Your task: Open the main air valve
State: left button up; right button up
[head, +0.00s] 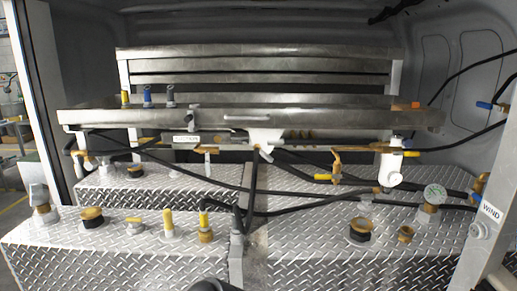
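I cannot tell for sure which valve is the main air valve. A brass valve with a yellow lever (324,177) sits below the steel rack at centre right. Another yellow lever (411,153) is beside the white filter-like body (391,165). A blue lever (485,105) is at the far right edge on a black hose. Neither of my grippers is in view.
Diamond-plate tanks (100,255) fill the lower view, with brass caps and a gauge (435,193) on top. A steel rack (255,118) spans above them. Black hoses (330,206) cross between.

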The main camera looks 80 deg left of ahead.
aim_at(78, 169)
jog(key=u, duration=3)
jog(key=i+j+u, duration=0.45)
jog(key=j+u, duration=0.15)
jog(key=i+j, duration=0.3)
